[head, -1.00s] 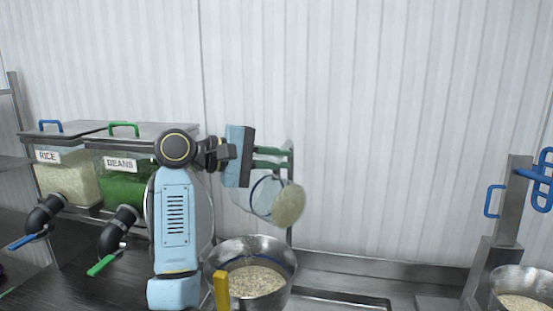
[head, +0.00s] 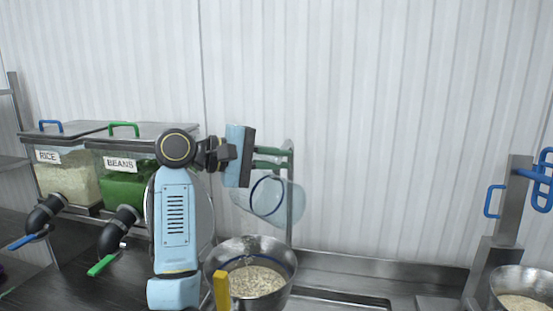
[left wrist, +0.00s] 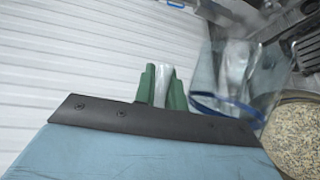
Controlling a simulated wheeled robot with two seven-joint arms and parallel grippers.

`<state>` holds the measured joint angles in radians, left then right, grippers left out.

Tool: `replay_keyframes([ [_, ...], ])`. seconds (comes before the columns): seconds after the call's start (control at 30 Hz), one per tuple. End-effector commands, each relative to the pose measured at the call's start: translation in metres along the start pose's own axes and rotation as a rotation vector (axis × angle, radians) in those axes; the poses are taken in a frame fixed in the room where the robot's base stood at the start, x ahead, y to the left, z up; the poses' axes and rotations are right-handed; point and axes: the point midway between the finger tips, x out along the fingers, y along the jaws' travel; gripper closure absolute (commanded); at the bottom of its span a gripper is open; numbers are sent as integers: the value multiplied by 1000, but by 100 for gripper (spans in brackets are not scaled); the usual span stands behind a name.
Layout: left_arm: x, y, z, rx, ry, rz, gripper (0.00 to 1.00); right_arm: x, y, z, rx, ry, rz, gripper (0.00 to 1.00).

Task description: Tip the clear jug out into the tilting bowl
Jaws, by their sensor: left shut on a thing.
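The clear jug (head: 277,199) with a blue line near its rim is tilted, mouth down to the right, above the tilting bowl. No rice shows inside it in the head view. My left gripper (head: 272,158), with green fingers, is shut on the jug's handle; the fingers (left wrist: 161,86) also show around the clear handle in the left wrist view. The metal tilting bowl (head: 213,262) below holds a layer of pale rice-like grain (head: 252,281). The bowl's grain also shows in the left wrist view (left wrist: 298,135). My right gripper is out of view.
Clear dispensers labelled RICE (head: 70,178) and BEANS (head: 125,180) stand at left with spouts and levers. A second metal bowl (head: 541,283) with grain sits at far right by a post with blue handles. The steel counter lies between.

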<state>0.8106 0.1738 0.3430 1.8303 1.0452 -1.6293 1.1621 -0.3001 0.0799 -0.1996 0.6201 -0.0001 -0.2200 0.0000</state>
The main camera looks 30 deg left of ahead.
Motion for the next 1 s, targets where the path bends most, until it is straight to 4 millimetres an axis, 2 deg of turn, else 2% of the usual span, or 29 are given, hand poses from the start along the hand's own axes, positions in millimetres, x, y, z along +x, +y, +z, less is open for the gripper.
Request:
replay_keyframes([
  [0.17, -4, 11, 0, 227, 53, -93, 100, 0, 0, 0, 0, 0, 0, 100],
  [0.7, -11, 54, 5, 1285, 279, -532, 100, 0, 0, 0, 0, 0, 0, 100],
  [0.83, -11, 59, 5, 1424, 308, -590, 100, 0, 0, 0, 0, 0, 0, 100],
  [1.0, -11, 59, 5, 1446, 311, -598, 100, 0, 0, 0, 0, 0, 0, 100],
])
